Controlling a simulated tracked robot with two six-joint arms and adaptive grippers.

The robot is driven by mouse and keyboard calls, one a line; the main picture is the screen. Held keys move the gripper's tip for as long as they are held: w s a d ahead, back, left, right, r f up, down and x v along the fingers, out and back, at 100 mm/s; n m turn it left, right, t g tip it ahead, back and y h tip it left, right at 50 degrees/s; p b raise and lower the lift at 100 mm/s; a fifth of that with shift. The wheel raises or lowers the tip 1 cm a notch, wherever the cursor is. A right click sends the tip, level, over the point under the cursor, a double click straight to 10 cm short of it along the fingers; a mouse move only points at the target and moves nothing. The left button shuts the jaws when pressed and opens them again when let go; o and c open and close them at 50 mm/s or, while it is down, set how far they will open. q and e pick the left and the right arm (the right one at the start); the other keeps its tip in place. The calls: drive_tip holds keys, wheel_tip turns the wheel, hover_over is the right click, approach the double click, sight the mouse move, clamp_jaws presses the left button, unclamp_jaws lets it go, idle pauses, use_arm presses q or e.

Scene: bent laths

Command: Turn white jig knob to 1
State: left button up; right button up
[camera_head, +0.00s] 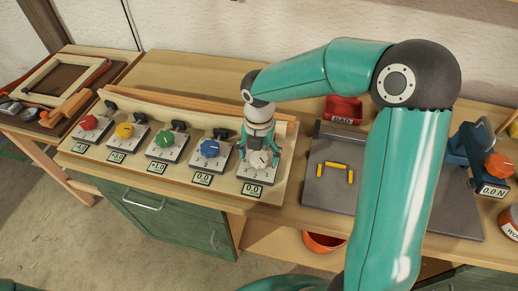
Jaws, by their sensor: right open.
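The white knob (258,160) sits on its light dial plate, the rightmost of the row of jig knobs on the wooden board. The small display (253,190) in front of it reads 0.0. My right gripper (259,155) points down over the white knob, its fingers open on either side of it. Whether the fingers touch the knob cannot be told. The gripper and wrist hide the back of the dial. My left gripper is not in view.
Left of the white knob stand a blue knob (209,148), a green knob (164,138), a yellow knob (124,130) and a red knob (89,122). A grey plate (318,192) with yellow pieces lies to the right. A red bin (343,110) stands behind it.

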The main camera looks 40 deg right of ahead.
sight(259, 156)
wheel_tip(259, 156, up, 12)
idle(0.5)
idle(0.4)
